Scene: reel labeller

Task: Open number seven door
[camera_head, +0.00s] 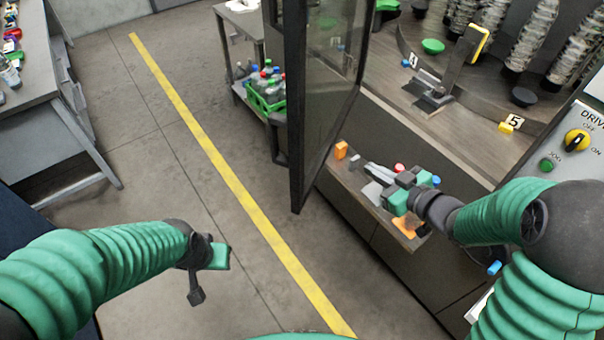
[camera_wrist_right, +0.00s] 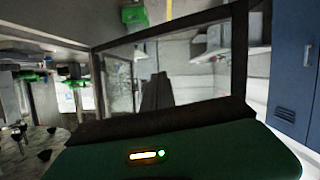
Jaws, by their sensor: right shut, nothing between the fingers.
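A black-framed glass door (camera_head: 297,110) stands swung out from the machine in the head view, its free edge over the floor. I see no number seven on it. In the right wrist view, a dark frame with a glass pane (camera_wrist_right: 185,65), likely the same door, fills the middle. My right gripper (camera_head: 371,182) is shut and empty, to the right of the door's lower part, over the ledge in front of the machine. It appears apart from the door. My left gripper (camera_head: 196,294) hangs over the floor at the left, far from the door; its fingers are unclear.
The ledge (camera_head: 352,185) holds small orange, red and blue items. Number plates 4 (camera_head: 413,60) and 5 (camera_head: 514,122) sit inside the machine. A control panel (camera_head: 575,145) is at the right. A green crate (camera_head: 264,102) stands behind the door. Floor with a yellow line (camera_head: 215,155) is clear.

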